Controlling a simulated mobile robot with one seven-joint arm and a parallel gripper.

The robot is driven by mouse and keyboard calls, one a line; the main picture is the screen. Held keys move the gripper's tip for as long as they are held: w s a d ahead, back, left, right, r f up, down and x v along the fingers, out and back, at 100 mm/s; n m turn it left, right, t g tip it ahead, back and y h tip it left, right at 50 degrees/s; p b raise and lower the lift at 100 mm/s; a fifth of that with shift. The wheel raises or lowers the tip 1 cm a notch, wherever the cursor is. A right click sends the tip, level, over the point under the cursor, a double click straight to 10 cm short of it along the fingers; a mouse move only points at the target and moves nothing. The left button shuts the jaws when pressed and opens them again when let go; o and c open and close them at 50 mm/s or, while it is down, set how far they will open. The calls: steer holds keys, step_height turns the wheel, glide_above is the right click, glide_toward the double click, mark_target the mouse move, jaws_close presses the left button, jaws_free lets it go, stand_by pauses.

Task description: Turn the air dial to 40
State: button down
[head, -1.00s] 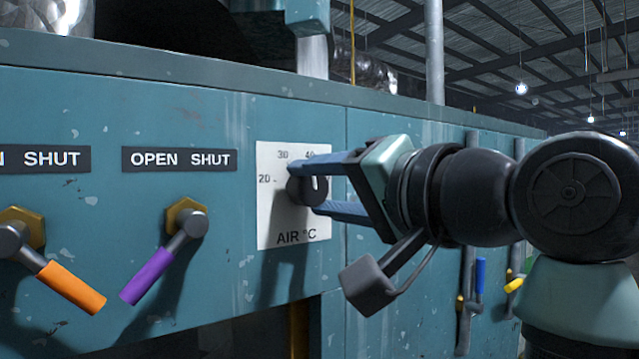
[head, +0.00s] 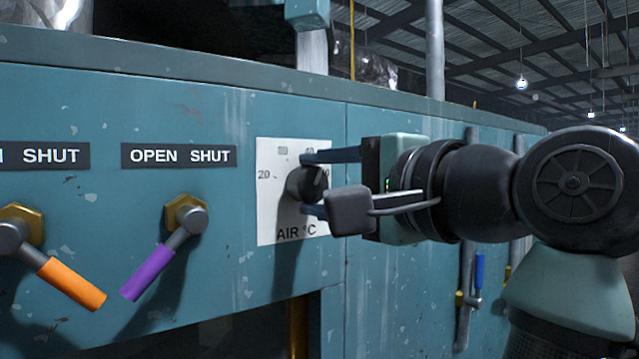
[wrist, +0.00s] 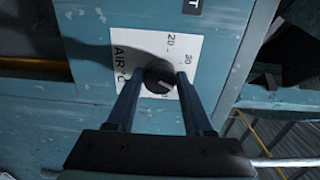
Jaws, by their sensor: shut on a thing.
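The air dial is a black round knob (head: 301,184) on a white plate (head: 268,215) marked AIR °C. In the head view 20 shows at its left; the numbers above it are faint and partly covered. My gripper (head: 312,184) comes from the right, shut on the knob, one blue finger above and one below. In the wrist view the knob (wrist: 157,74) sits between the fingertips of my gripper (wrist: 160,75). A pale mark on the knob faces lower right there, close to the right finger. 20 and 30 are readable; 40 is not clear, so the exact reading cannot be told.
Left of the dial are a purple-handled valve (head: 148,272) under an OPEN SHUT label and an orange-handled valve (head: 70,284). A blue-handled valve (head: 480,270) is on the panel at right, behind my arm. The panel beside the plate is flat and clear.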

stand_by(0.4)
steer(key=shift+c, duration=1.4)
jaws_free()
